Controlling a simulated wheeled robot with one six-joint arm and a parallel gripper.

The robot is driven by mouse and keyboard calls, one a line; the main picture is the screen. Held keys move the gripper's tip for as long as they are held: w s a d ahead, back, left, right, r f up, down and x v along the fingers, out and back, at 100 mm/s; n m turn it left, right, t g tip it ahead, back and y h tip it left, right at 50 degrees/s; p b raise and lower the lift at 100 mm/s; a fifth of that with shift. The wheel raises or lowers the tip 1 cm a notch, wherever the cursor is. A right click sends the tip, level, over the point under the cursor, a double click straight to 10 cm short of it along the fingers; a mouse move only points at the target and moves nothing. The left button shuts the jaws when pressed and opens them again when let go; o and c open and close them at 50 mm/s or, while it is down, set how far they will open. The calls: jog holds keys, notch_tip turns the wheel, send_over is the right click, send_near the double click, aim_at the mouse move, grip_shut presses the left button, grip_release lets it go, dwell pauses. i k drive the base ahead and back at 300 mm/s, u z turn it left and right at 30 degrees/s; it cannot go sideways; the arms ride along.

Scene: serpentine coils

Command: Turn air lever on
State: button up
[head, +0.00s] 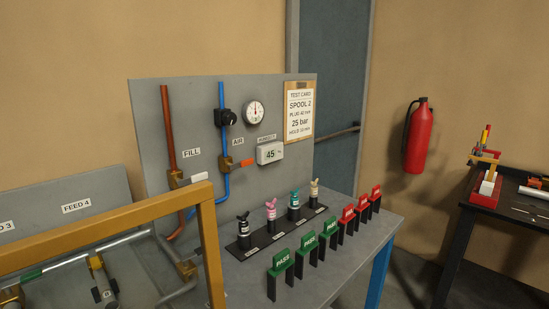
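The air lever (247,162) is a short orange handle on a brass valve on the vertical blue pipe (222,127). It points right, across the pipe, below the AIR label (238,141). The valve is mounted on an upright grey panel (290,97). A black knob-like fitting (226,117) sits higher on the same pipe. My gripper is not in view.
A copper pipe (167,125) with a white FILL lever (199,177) is left of it. A yellow frame (120,221) crosses the lower left. Small coloured plugs (270,209) and green PASS stands (307,242) occupy the bench front.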

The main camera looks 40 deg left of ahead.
aim_at(245, 162)
jog(key=u, duration=0.2)
jog(key=i, duration=0.8)
jog(key=u, duration=0.9)
jog(key=i, duration=0.65)
jog(key=u, duration=0.55)
